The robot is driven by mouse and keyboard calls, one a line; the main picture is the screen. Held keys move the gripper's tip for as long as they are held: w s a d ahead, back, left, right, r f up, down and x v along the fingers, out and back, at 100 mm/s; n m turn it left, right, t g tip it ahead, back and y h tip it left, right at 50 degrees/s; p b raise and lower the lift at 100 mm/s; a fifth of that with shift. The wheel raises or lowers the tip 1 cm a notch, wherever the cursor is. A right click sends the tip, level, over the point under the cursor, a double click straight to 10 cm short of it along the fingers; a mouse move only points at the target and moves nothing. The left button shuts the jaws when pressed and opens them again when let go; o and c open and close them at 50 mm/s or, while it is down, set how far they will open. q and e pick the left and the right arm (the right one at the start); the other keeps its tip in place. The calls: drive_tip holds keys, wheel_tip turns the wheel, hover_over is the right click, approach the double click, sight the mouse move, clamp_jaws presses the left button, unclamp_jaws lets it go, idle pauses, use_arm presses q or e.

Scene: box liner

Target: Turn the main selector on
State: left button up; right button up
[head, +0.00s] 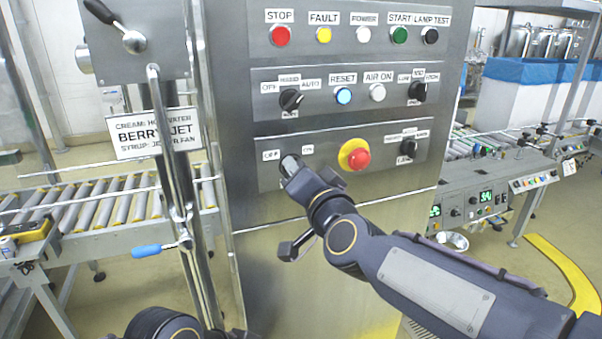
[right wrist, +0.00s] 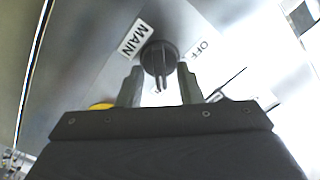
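The main selector (right wrist: 158,58) is a dark round knob with a raised grip bar, on the metal panel. In the right wrist view a MAIN label (right wrist: 134,38) and an OFF label (right wrist: 203,48) stand by it. My right gripper (right wrist: 160,88) has one finger on each side of the knob, with the fingers apart; whether they touch it I cannot tell. My left gripper is not in view.
A red emergency button (head: 358,159) on a yellow ring is just right of my right gripper. Above are a three-position selector (head: 291,99), a blue reset button (head: 343,95) and several other buttons. A lever post with a blue handle (head: 148,250) stands at the left.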

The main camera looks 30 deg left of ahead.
drive_tip(key=v, duration=0.8)
drive_tip(key=shift+b, duration=0.35)
drive_tip(key=w+d+f+g+h+p, duration=0.1)
drive_tip(key=d+h+p, duration=0.4)
drive_tip(key=d, duration=1.8)
drive_tip(key=s+d+f+m+g+h+p, duration=0.1)
drive_tip(key=s+d+f+g+h+p, duration=0.1)
drive_tip(key=s+d+f, duration=0.4)
drive_tip(key=s+d+f+m+g+h+p, duration=0.1)
drive_tip(key=s+d+f+g+h+p, duration=0.2)
drive_tip(key=s+d, duration=0.9)
wheel_tip(320, 180, down, 3)
drive_tip(key=shift+d+r+m+p, duration=0.1)
drive_tip(key=shift+d+m+p, duration=0.25)
drive_tip(key=shift+p, duration=0.25)
